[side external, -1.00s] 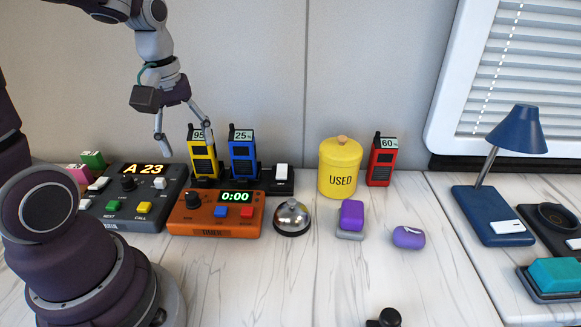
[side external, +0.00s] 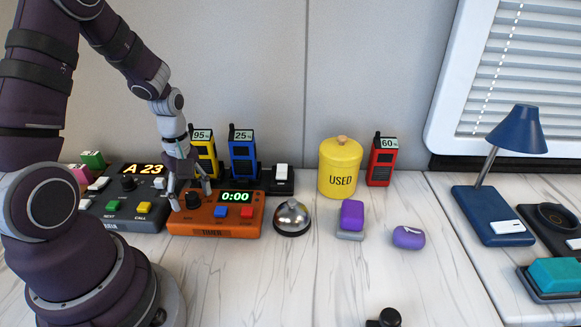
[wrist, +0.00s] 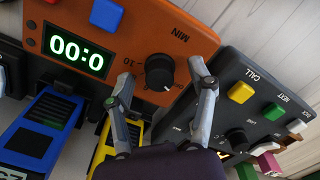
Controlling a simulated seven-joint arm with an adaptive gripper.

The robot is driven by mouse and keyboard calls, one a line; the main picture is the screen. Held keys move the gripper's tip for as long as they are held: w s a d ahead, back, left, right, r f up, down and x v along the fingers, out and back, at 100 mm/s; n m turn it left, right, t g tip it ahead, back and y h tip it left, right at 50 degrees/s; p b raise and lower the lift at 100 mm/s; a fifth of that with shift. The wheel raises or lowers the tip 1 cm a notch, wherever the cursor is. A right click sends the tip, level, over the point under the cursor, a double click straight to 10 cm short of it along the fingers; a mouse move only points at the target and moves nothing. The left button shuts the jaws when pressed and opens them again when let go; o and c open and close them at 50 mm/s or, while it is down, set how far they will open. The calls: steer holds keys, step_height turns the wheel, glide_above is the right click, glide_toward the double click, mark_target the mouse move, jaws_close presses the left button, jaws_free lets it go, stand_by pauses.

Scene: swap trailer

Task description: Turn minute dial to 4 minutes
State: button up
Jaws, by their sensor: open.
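The orange timer (side external: 215,229) stands on the counter and its display (side external: 237,197) reads 0:00. Its black minute dial (side external: 193,201) is on the left of its top face. In the wrist view the dial (wrist: 160,70) is near the middle, beside the letters MIN, with a white mark on it. My gripper (side external: 190,198) is down at the timer. Its fingers are open, one on each side of the dial, with the gripper (wrist: 163,80) also seen in the wrist view. I cannot tell whether either finger touches the dial.
A dark panel (side external: 120,221) showing A 23 stands close on the left. Yellow (side external: 206,160) and blue (side external: 242,157) radios stand in chargers just behind. A bell (side external: 292,218) is to the right, with a yellow USED canister (side external: 340,170) beyond.

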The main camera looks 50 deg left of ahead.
jaws_close()
steer(key=shift+m, duration=3.4)
jaws_free()
